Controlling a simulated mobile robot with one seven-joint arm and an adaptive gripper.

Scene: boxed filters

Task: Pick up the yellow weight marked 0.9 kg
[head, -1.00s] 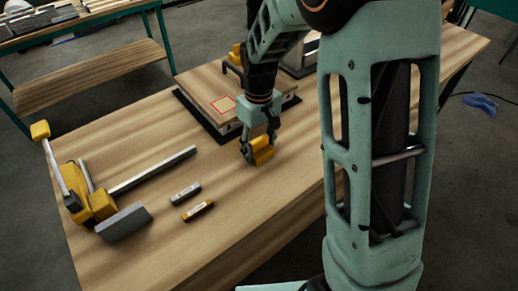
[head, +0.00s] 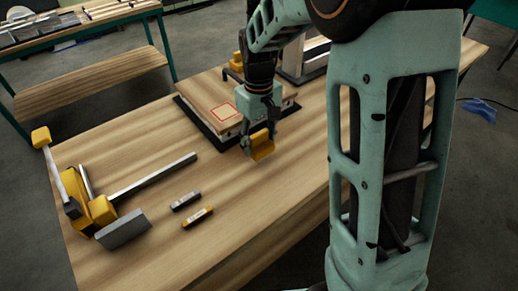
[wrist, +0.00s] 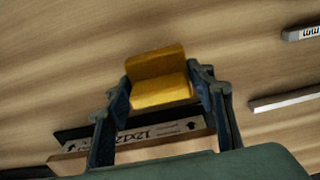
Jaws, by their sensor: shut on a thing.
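The yellow weight (head: 261,145) is a small blocky yellow piece between the fingers of my gripper (head: 259,140). In the wrist view the yellow weight (wrist: 158,78) shows a stepped shape, with the fingers of my gripper (wrist: 160,92) shut on its two sides. No marking can be read on it. In the head view it appears held above the table, in front of the wooden box; the exact gap below it is hard to tell.
A wooden box with a red-framed label (head: 222,111) lies on a dark mat just behind my gripper. A yellow and grey clamp (head: 103,209) lies at the left.

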